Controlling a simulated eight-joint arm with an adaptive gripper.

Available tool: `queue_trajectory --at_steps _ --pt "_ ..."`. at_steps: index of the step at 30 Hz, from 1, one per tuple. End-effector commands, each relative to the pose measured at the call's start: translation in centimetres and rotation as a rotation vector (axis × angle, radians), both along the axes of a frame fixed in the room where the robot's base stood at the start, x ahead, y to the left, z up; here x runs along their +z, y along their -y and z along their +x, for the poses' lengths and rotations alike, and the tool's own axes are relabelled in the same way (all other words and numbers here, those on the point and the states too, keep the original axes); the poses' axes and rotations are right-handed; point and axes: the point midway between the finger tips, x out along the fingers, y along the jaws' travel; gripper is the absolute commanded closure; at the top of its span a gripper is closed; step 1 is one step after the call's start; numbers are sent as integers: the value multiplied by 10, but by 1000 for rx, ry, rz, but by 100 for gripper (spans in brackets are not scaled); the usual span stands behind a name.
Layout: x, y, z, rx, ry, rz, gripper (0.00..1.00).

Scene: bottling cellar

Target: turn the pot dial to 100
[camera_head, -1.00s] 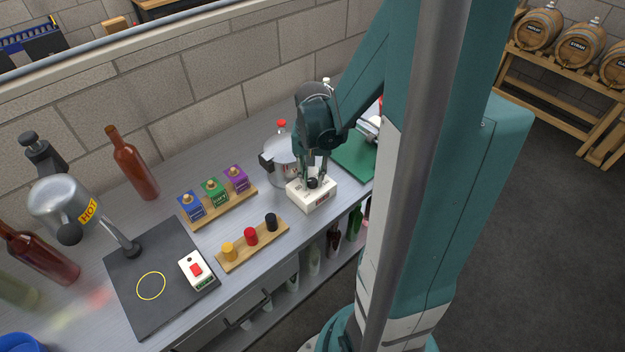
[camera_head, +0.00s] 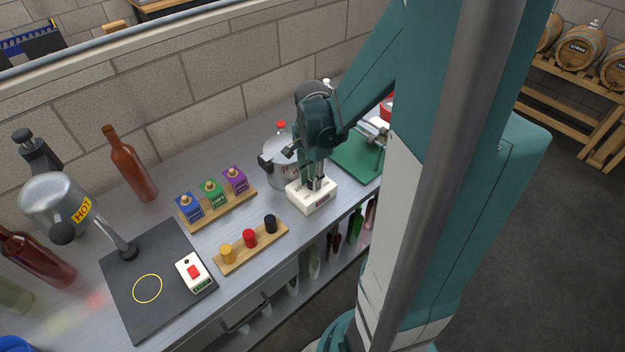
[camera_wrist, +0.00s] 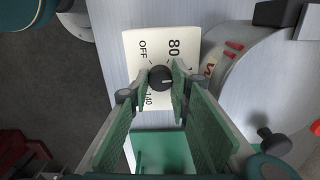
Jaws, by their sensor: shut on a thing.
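The pot dial is a round black knob (camera_wrist: 160,78) on a white box (camera_wrist: 134,42) marked OFF, 80 and 140. Another label starting with 1 is partly hidden behind a finger. A pale mark on the knob points to the right in the wrist view. My gripper (camera_wrist: 159,80) is shut on the knob, one green-padded finger on each side. In the head view my gripper (camera_head: 316,183) reaches down onto the white box (camera_head: 311,203), hiding most of the knob. The steel pot (camera_head: 280,170) stands just behind the box; it also shows in the wrist view (camera_wrist: 262,80).
A rack of blue, green and purple boxes (camera_head: 219,208) and a strip with yellow, red and black knobs (camera_head: 262,249) lie left of the dial box. A dark plate with a red switch (camera_head: 193,272) is farther left. A green mat (camera_head: 352,163) lies to the right.

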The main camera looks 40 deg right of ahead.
Motion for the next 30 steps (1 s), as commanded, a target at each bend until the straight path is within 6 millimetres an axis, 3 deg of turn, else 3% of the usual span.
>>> queue_trajectory --at_steps 18,19,22,30 --pt "0 0 0 -61 1 1 92" --pt "0 0 0 -60 1 1 77" --pt "0 0 0 -60 1 1 64" --pt "0 0 0 -60 0 0 64"
